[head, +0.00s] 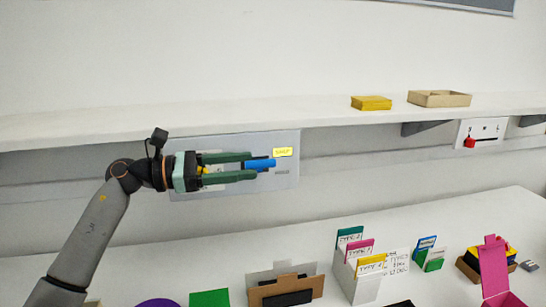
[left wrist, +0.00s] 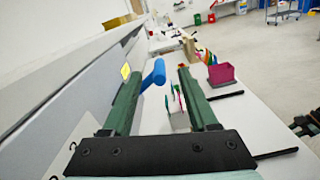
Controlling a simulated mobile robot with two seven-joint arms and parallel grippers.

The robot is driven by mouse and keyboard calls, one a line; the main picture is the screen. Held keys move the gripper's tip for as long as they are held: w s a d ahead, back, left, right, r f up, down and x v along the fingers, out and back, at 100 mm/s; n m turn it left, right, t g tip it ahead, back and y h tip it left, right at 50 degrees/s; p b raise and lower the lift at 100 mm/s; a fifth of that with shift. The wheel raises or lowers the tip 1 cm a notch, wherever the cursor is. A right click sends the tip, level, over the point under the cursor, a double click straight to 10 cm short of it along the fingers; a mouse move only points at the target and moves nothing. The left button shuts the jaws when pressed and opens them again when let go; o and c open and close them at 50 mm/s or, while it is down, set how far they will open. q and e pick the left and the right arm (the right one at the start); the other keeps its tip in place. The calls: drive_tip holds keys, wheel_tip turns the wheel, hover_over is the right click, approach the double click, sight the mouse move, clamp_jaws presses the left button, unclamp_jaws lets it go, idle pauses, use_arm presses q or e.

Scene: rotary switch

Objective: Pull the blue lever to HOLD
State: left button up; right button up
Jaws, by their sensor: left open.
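The blue lever (head: 260,165) sticks out from a grey panel (head: 287,180) on the wall below the shelf. A yellow label (head: 283,152) is on the panel at the lever's upper right; its text is too small to read surely. My left gripper (head: 252,166) is open, with its green fingers pointing right along the panel and the lever's end near the fingertips. In the left wrist view the blue lever (left wrist: 154,75) shows between the fingers, closer to the left finger; I cannot tell whether it touches. The panel's middle is hidden behind my gripper. My right gripper is not in view.
A white shelf (head: 200,123) runs just above the panel, with a yellow box (head: 371,103) and a tan tray (head: 439,98) on it. A panel with a red knob (head: 470,142) is further right. The table below holds card holders (head: 360,262) and a pink box (head: 494,270).

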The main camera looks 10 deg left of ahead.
sight(263, 166)
use_arm(q)
drive_tip(key=p+x, duration=0.1)
drive_tip(key=x, duration=0.6)
drive_tip(key=shift+f, duration=0.1)
clamp_jaws()
drive_tip(key=shift+f, duration=0.2)
idle(1.0)
